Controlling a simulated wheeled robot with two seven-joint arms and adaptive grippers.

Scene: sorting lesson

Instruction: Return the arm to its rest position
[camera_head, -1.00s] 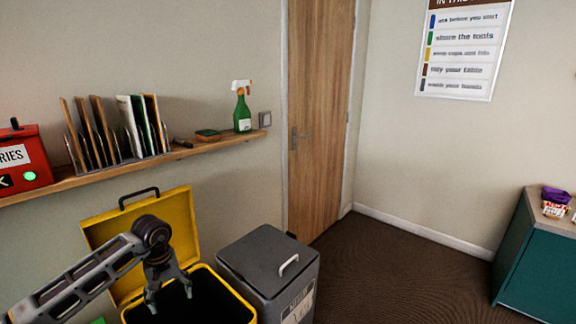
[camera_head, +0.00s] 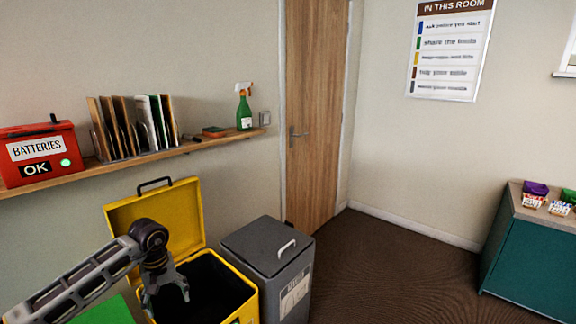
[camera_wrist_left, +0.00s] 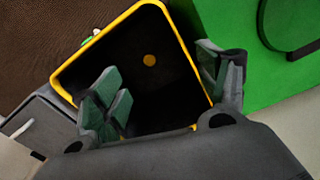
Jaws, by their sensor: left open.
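My left gripper (camera_head: 166,297) is open and empty, in front of the near left part of the open yellow bin (camera_head: 246,304) in the head view. The bin's yellow lid (camera_head: 165,215) stands raised at the back. In the left wrist view the two fingers of the left gripper (camera_wrist_left: 165,85) are spread apart over the bin's dark inside. A small round orange-yellow spot (camera_wrist_left: 149,60) shows in the bin; I cannot tell what it is. The yellow rim (camera_wrist_left: 68,62) surrounds the opening. My right gripper is not in view.
A grey lidded bin (camera_head: 268,245) stands right of the yellow one. A green surface (camera_head: 105,312) lies at the lower left. A wall shelf (camera_head: 100,170) holds a red batteries box (camera_head: 42,150), upright folders and a spray bottle (camera_head: 244,110). Brown floor (camera_head: 400,265) is clear toward a teal cabinet (camera_head: 535,260).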

